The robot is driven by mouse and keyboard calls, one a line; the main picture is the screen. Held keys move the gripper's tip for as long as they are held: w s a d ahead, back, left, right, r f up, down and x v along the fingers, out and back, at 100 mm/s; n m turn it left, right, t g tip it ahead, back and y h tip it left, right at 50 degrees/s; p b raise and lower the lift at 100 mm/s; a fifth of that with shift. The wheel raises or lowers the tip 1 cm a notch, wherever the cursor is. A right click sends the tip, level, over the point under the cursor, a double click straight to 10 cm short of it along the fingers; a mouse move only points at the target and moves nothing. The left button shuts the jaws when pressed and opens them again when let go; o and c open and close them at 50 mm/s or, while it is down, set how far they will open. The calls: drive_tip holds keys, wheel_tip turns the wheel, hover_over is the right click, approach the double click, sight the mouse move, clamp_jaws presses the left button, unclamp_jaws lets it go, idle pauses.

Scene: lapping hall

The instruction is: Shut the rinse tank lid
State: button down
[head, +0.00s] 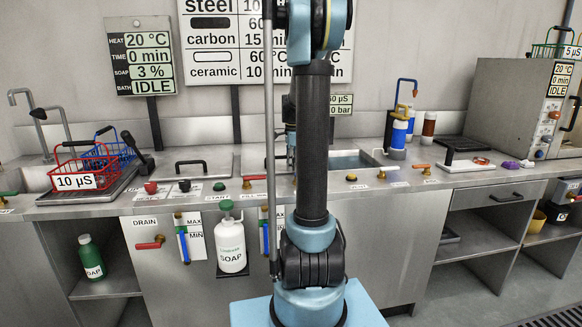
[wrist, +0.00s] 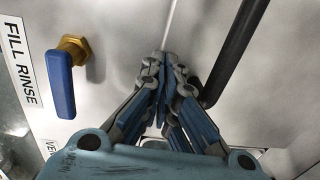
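The rinse tank (head: 352,160) shows in the head view as an opening in the steel counter with bluish water, right of my arm. Its lid cannot be made out there; my arm covers the middle of the counter and wall. My gripper (head: 290,140) is mostly hidden behind my arm, above the back of the counter. In the wrist view my gripper (wrist: 160,68) has its fingertips together, with nothing visible between them. A pale panel lies beyond the fingertips. A black bar (wrist: 236,50) runs close to their right; I cannot tell whether they touch.
A blue-handled valve (wrist: 62,85) beside the FILL RINSE label (wrist: 20,60) is left of the fingers. A closed lid (head: 190,166) with a black handle lies left of my arm.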

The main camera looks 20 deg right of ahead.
drive_tip(key=shift+d+r, duration=0.1)
drive_tip(key=shift+r, duration=0.25)
wheel_tip(320, 180, up, 13)
drive_tip(key=s+a+f+n, duration=0.2)
drive_tip(key=s+a+n, duration=0.25)
drive_tip(key=s, duration=0.45)
drive_tip(key=s+a+f+n+t, duration=0.1)
drive_tip(key=s+a+f+n, duration=0.1)
drive_tip(key=s+f+n, duration=0.5)
drive_tip(key=s+a+f+n, duration=0.3)
drive_tip(key=s+f+n, duration=0.4)
drive_tip(key=s+f, duration=0.5)
drive_tip(key=s, duration=0.6)
drive_tip(key=shift+a+f+n+t, duration=0.2)
drive_tip(key=shift+f+n+t, duration=0.1)
drive_tip(key=shift+n+t, duration=0.1)
